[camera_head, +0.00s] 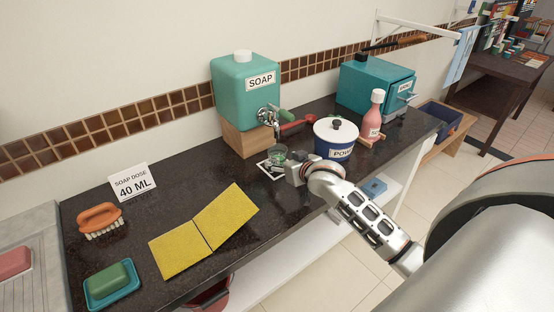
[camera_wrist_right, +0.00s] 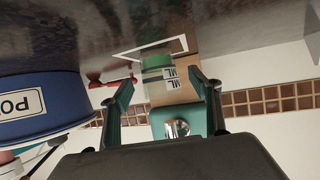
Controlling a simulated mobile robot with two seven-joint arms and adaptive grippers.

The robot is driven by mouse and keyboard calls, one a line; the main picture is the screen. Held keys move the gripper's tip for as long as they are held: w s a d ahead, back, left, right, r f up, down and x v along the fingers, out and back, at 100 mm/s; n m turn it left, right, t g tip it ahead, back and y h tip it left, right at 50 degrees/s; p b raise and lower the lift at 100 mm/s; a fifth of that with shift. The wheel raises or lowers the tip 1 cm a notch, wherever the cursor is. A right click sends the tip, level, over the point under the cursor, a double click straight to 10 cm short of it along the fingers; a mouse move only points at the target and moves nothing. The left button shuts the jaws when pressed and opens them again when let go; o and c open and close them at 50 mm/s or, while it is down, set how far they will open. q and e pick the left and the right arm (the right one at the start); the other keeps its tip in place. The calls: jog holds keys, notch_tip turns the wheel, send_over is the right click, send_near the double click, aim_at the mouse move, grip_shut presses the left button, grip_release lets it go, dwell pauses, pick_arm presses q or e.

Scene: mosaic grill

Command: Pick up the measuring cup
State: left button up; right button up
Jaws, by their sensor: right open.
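The measuring cup (camera_head: 277,153) is small and clear, with a green band. It stands on a white-outlined square mark (camera_head: 266,168) on the dark counter, below the soap dispenser's tap (camera_head: 272,121). In the right wrist view, which looks upside down, the cup (camera_wrist_right: 156,64) shows between the fingertips, with "ML" labels beside it. My right gripper (camera_head: 293,168) is open, low over the counter close to the cup. The wrist view shows its two fingers (camera_wrist_right: 163,84) apart and holding nothing. Whether the cup is within the fingers' reach is unclear. My left gripper is not in view.
A blue lidded tub (camera_head: 322,149) stands close to the right gripper. The teal soap dispenser (camera_head: 245,98) sits on a wooden block (camera_head: 243,141) behind the cup. A red scoop (camera_head: 297,125) and pink bottle (camera_head: 374,115) are nearby. A yellow cloth (camera_head: 190,243) lies left.

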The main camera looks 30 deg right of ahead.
aim_at(278, 159)
jog(key=shift+f+x, duration=0.25)
jog(key=shift+x, duration=2.3)
jog(key=shift+s, duration=0.15)
jog(key=c, duration=1.3)
